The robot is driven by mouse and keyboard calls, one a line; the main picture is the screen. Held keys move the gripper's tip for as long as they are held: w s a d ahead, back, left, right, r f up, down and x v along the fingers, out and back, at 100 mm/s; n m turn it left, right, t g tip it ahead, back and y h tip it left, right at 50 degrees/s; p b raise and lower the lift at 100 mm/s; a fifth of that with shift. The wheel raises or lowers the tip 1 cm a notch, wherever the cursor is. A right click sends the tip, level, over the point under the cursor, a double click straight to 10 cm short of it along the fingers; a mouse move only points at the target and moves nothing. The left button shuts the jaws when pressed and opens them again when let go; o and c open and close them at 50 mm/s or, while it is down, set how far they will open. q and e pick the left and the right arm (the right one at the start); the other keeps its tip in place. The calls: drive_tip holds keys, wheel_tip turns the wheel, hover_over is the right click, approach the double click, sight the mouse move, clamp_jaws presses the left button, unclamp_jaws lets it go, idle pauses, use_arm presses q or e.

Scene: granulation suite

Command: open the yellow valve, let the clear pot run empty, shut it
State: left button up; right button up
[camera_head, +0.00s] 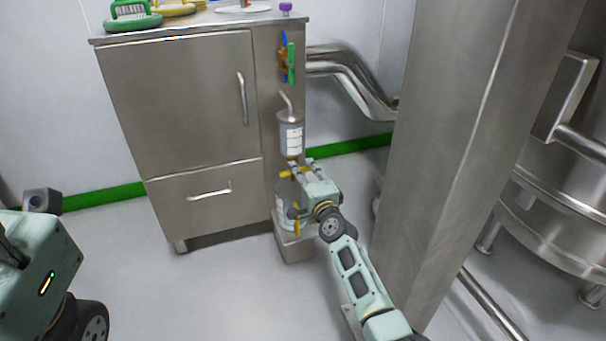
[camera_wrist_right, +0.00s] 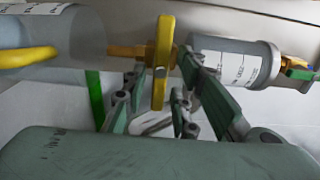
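The yellow valve (camera_wrist_right: 162,62) has a yellow bar handle that lies across its pipe. In the head view my right arm partly covers it. A grey translucent pot with a white label (camera_head: 290,138) is directly above the valve, and it also shows in the right wrist view (camera_wrist_right: 240,66). I cannot tell its liquid level. A larger clear vessel (camera_wrist_right: 75,38) with a yellow part is below the valve. My right gripper (camera_wrist_right: 168,90) is open, with its fingers on either side of the handle and a gap visible. My left arm shows at the left edge, but its fingers do not.
A steel cabinet (camera_head: 185,105) stands left of the pot column. Blue, orange and green valve handles (camera_head: 288,60) are above the pot. A wide steel column (camera_head: 445,150) is close on the right of my right arm. The floor in front of the cabinet is clear.

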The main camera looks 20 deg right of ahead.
idle(0.3)
drive_tip(key=s, duration=1.2)
drive_tip(key=shift+d, duration=0.25)
